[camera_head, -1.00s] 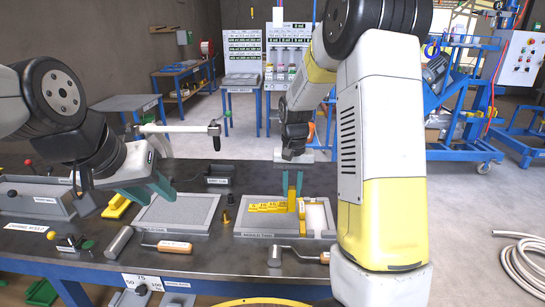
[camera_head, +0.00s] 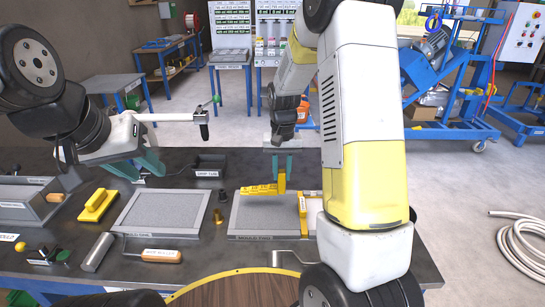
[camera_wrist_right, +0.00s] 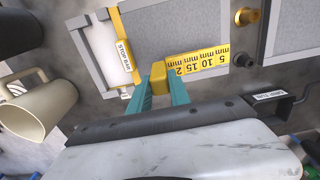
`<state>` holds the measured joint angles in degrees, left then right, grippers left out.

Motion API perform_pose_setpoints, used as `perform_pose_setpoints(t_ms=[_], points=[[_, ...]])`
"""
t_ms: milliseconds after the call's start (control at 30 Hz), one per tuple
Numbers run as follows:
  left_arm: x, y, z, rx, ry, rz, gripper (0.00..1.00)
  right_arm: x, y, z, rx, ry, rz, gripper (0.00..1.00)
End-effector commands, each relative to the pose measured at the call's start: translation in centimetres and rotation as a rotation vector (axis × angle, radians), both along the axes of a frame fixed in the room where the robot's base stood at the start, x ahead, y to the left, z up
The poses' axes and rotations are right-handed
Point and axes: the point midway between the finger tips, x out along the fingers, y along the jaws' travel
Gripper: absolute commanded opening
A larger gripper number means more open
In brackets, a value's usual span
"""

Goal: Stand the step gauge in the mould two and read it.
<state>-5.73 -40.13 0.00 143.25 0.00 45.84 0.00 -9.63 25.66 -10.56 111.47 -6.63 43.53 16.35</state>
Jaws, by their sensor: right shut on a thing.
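My right gripper (camera_head: 282,166) is shut on the upright tab of the yellow step gauge (camera_head: 260,190). The gauge is over the far part of the right-hand grey mould (camera_head: 262,222), its stepped part reaching left; its label looks like mould two. I cannot tell whether the gauge touches the mould. In the right wrist view the gauge (camera_wrist_right: 197,62) shows 5, 10, 15 and a partly covered 2 in mm, close to the teal fingers (camera_wrist_right: 158,88). My left gripper (camera_head: 136,168) is open and empty beyond the left-hand mould.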

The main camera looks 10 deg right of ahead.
Motion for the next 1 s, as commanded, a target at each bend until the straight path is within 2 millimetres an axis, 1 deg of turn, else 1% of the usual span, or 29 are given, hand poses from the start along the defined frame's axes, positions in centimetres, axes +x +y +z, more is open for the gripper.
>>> perform_pose_setpoints(t_ms=[300,600,800,1000], points=[[0.0,0.0,0.0,0.0,0.0,0.0,0.36,0.0,0.0,-3.3,0.0,0.002,-0.001,0.0],[0.0,0.0,0.0,0.0,0.0,0.0,0.36,0.0,0.0,-5.9,0.0,0.0,0.0,0.0],[0.0,0.0,0.0,0.0,0.0,0.0,0.36,0.0,0.0,-6.7,0.0,-0.001,0.0,0.0],[0.0,0.0,0.0,0.0,0.0,0.0,0.36,0.0,0.0,-6.9,0.001,-0.002,0.0,0.0]])
